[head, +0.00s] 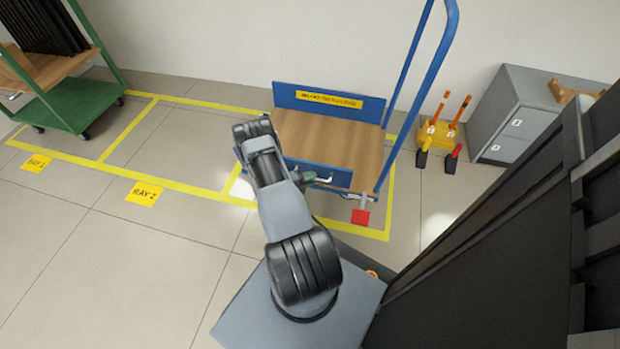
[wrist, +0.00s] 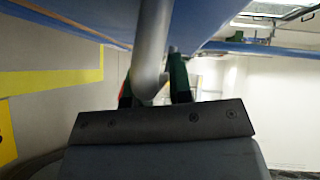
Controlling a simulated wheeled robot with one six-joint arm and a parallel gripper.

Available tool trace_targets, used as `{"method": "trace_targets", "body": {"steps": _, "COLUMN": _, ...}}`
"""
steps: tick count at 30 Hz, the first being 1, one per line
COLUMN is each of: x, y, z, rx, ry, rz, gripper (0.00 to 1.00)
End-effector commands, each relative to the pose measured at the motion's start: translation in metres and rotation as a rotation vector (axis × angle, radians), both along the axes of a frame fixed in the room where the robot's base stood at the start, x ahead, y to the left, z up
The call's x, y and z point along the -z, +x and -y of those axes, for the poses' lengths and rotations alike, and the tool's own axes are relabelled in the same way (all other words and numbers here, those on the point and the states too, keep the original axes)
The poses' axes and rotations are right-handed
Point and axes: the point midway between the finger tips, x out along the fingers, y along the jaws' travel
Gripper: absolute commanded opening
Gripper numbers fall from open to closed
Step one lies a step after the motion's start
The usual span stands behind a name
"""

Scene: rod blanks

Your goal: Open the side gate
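The side gate (head: 318,174) is a blue panel along the near side of a cart with a wooden deck (head: 330,139). It stands upright. A silver handle (head: 323,180) sits on its near face, and my gripper (head: 308,179) is at that handle. In the wrist view, a grey bar (wrist: 152,40), which looks like the handle, runs down between my green fingers (wrist: 155,88). The fingers are apart, with the bar across them. I cannot tell whether they press on it. My arm hides the gate's left part in the head view.
The cart has a blue far panel (head: 328,104), a tall blue push handle (head: 434,70) and a red pedal (head: 360,217). A green rack (head: 84,106) is at the left. A yellow holder (head: 436,134) and grey cabinet (head: 520,105) are at the right. The left floor is clear.

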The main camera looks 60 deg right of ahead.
Motion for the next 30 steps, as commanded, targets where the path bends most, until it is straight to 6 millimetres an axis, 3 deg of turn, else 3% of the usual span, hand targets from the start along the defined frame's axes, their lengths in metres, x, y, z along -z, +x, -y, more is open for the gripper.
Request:
{"method": "trace_targets", "body": {"steps": 5, "x": 0.000, "y": 0.000, "z": 0.000, "rx": 0.001, "ry": -0.001, "rz": 0.001, "gripper": 0.37}}
{"method": "trace_targets", "body": {"steps": 16, "x": -0.003, "y": 0.004, "z": -0.007, "rx": -0.001, "ry": -0.001, "rz": 0.000, "gripper": 0.38}}
{"method": "trace_targets", "body": {"steps": 30, "x": -0.016, "y": 0.046, "z": -0.085, "rx": -0.005, "ry": -0.001, "rz": 0.000, "gripper": 0.38}}
